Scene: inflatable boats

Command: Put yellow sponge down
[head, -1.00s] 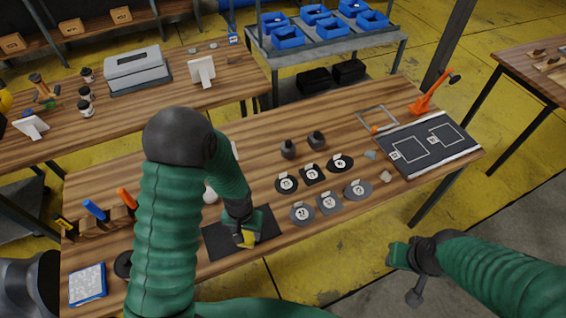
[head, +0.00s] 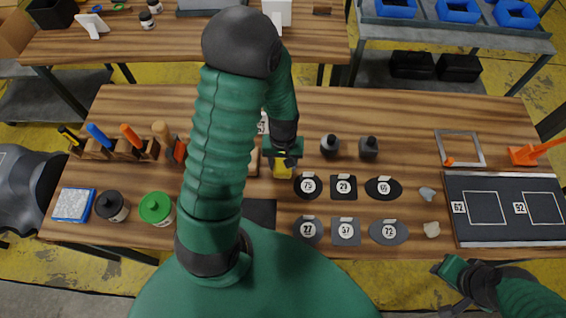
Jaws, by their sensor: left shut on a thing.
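My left gripper (head: 283,157) is shut on the yellow sponge (head: 283,170), over the wooden workbench (head: 400,108) just left of the numbered patches. I cannot tell whether the sponge touches the bench top. A dark mat (head: 260,212) lies in front of it, mostly hidden behind my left arm. My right gripper (head: 452,277) is off the bench's front edge at lower right, away from the sponge; I cannot tell whether its jaws are open.
Dark numbered patches (head: 344,187) lie right of the sponge, with two small dark bottles (head: 368,147) behind. A black marked board (head: 500,232) and a grey frame (head: 460,149) are at right. A tool rack (head: 115,150) and lidded jars (head: 156,208) are at left. The back strip is clear.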

